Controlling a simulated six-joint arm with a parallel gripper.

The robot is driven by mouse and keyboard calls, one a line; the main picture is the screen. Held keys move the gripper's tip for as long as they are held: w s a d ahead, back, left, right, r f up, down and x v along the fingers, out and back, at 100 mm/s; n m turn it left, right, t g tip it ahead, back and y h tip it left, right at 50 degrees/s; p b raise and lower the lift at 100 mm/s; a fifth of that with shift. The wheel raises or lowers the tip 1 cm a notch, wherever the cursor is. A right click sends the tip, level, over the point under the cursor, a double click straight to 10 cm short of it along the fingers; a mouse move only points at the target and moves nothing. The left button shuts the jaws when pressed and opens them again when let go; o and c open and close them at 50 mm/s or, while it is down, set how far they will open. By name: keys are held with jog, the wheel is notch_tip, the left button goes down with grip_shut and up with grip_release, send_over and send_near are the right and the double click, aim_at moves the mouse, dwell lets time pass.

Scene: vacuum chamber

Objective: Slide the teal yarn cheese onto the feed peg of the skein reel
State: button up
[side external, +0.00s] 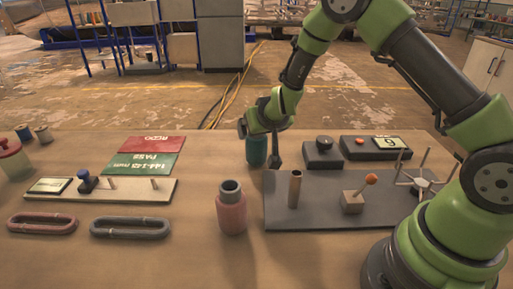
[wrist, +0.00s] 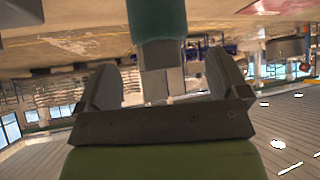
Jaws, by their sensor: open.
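The teal yarn cheese (side external: 256,150) stands upright near the back of the table, left of the reel's grey base. My gripper (side external: 259,140) is open at it, with one finger on the right side of the cheese in the side view. In the wrist view the teal cheese (wrist: 157,18) shows at the top centre, in line with the gap of my open gripper (wrist: 162,65). Whether the fingers touch it cannot be told. The feed peg (side external: 295,188) is a bare upright brownish post on the grey base (side external: 325,215) of the skein reel (side external: 425,180).
A reddish yarn cheese (side external: 231,210) stands left of the grey base. A crank with an orange knob (side external: 371,179) rises beside the feed peg. Dark boxes (side external: 322,155) stand behind. Red and green cards (side external: 145,162), a pegged board (side external: 130,191) and two skeins (side external: 130,228) lie left.

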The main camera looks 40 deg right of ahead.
jog(key=x, duration=0.5)
jog(key=shift+w+r, duration=0.3)
jog(key=shift+r, duration=0.05)
jog(key=c, duration=1)
